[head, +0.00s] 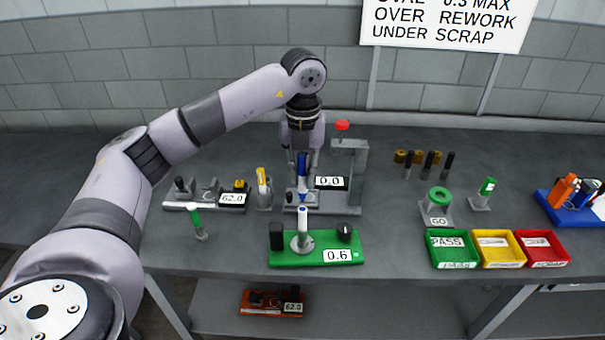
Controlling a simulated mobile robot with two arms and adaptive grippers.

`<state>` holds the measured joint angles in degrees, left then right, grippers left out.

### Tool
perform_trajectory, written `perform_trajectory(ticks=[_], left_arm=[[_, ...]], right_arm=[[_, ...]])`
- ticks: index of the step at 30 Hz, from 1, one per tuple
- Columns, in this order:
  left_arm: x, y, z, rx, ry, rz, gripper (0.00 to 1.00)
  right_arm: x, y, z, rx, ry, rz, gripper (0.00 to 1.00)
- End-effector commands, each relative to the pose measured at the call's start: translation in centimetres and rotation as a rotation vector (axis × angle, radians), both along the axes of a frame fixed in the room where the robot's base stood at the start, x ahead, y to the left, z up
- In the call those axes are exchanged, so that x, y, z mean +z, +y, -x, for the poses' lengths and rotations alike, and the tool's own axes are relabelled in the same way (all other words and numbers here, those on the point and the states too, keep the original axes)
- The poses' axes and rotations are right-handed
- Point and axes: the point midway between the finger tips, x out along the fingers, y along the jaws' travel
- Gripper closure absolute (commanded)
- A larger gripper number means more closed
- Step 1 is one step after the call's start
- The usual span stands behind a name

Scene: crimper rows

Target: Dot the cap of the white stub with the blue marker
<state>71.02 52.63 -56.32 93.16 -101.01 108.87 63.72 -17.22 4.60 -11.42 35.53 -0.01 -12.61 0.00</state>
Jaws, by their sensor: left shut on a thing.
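My left gripper (303,160) points down over the middle of the bench, shut on the upright blue marker (301,167). The marker's lower end is just above or at the grey stand with the 0.0 display (331,182); I cannot tell whether it touches. A white stub (302,228) stands upright in a round grey holder on the green base (285,260), with a bluish tint near its top. It is in front of the marker in the picture, apparently apart from it. No mark on its cap can be made out. My right gripper is out of view.
A yellow marker (262,180) stands left of the gripper, and a green-capped tube (196,221) further left. A grey post stand with a red knob (342,125) is close at right. Green, yellow and red bins (541,262) sit at the front right.

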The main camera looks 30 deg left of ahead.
Motion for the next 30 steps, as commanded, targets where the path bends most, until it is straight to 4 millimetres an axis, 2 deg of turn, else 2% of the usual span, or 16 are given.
perform_trajectory(ticks=[1,15,30], left_arm=[[0.8,0.0,0.0,0.0,0.0,0.001,1.0],[4.3,0.0,0.0,0.0,0.0,0.001,1.0],[4.2,0.0,0.0,0.0,0.0,0.001,1.0]], right_arm=[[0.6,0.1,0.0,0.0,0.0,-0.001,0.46],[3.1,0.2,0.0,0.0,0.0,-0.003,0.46],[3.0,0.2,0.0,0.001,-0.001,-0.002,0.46]])
